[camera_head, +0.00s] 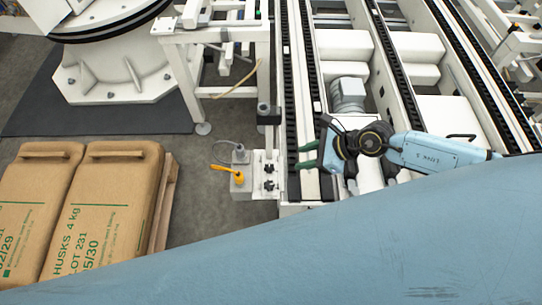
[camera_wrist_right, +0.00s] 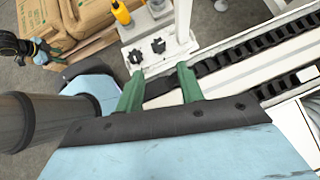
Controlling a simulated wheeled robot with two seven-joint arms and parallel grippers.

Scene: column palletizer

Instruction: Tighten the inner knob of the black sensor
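The black sensor (camera_head: 267,113) sits on top of a short post beside the conveyor rail in the head view. Two black knobs are on the white plate at the post's foot: the upper knob (camera_head: 269,168) and the lower knob (camera_head: 269,185). The right wrist view shows a left knob (camera_wrist_right: 135,56) and a right knob (camera_wrist_right: 158,46). My right gripper (camera_head: 307,156) is open and empty, to the right of the knobs and apart from them; its green fingers (camera_wrist_right: 160,92) stand apart. My left gripper (camera_wrist_right: 45,50) shows small near the sacks; its opening is unclear.
A grey box with an orange-yellow handle (camera_head: 228,169) stands left of the plate. Conveyor chains (camera_head: 290,75) run along the right. Brown sacks (camera_head: 105,200) lie on a pallet at left. My blue arm link covers the bottom.

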